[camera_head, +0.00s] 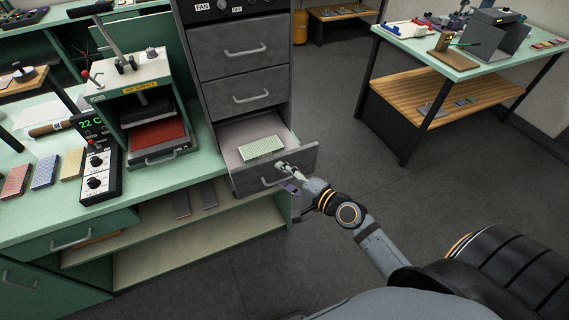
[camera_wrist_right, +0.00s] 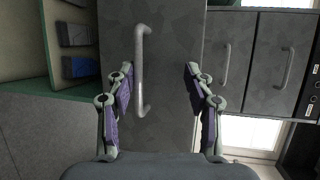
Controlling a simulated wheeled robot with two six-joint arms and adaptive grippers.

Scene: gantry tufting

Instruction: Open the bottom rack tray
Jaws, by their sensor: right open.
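The grey rack has stacked drawer-like trays with curved metal handles. Its bottom rack tray (camera_head: 306,157) is pulled out, and a pale green ribbed block (camera_head: 262,148) lies inside it. My right gripper (camera_head: 285,172) is at the front of this tray, by its handle, coming from the right. In the right wrist view my right gripper (camera_wrist_right: 158,72) is open. The tray's handle (camera_wrist_right: 139,75) appears between the two fingers, closer to the left one, with nothing gripped. The head view shows the gripper partly covering the handle. My left gripper is not in view.
The two trays above, the middle one (camera_head: 250,91) and upper one (camera_head: 242,58), are shut. A green bench (camera_head: 210,150) with a press and controls stands left of the rack. Another table (camera_head: 440,60) stands at the back right. The floor right of the rack is clear.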

